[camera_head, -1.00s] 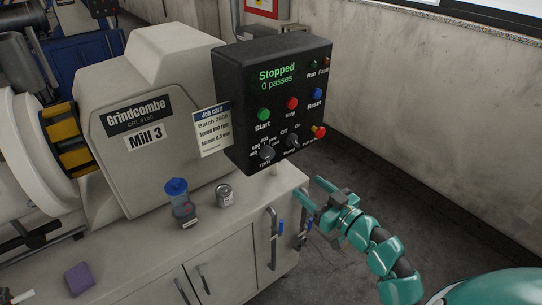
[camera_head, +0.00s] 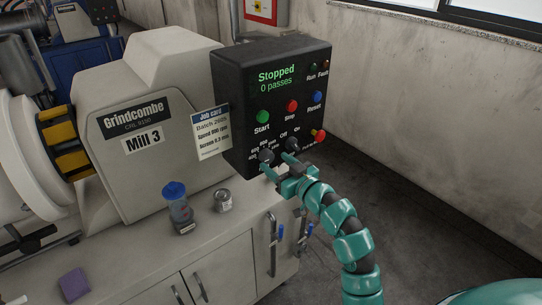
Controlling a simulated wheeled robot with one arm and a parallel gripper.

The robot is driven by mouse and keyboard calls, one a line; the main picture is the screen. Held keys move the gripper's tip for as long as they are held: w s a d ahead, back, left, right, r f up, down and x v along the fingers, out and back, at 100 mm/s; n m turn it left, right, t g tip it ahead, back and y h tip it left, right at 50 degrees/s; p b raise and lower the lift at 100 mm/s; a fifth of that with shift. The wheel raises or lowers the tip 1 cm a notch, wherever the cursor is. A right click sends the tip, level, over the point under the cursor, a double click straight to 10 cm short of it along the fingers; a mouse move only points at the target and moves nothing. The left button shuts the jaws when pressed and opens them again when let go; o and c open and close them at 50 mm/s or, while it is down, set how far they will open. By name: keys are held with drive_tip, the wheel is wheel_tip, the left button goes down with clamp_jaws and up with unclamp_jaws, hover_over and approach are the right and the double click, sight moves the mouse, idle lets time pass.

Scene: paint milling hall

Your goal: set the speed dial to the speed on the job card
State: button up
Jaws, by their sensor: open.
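The black speed dial (camera_head: 266,156) is at the lower left of the black control panel (camera_head: 230,95). Small numbers stand around it; its setting is too small to tell. The white job card (camera_head: 211,134) with a blue header hangs left of the panel. It has a batch line, a speed line in rpm and a screen line; the speed figure is too blurred to be sure of. My teal gripper (camera_head: 278,163) is open just in front of the panel's lower edge. One finger is close to the dial, the other below the Off/On switch (camera_head: 291,145). I cannot tell whether either touches.
Green Start (camera_head: 263,117), red Stop (camera_head: 292,106) and blue Reset (camera_head: 317,97) buttons sit above. A red knob (camera_head: 318,135) juts out at lower right. A blue-lidded jar (camera_head: 178,206), a small tin (camera_head: 223,198) and a purple block (camera_head: 74,284) stand on the counter. The screen reads "Stopped, 0 passes".

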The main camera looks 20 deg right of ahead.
sight(270, 158)
drive_tip(key=shift+p+x, duration=0.3)
drive_tip(key=shift+x, duration=1.35)
drive_tip(key=shift+c, duration=0.2)
drive_tip(key=c, duration=1)
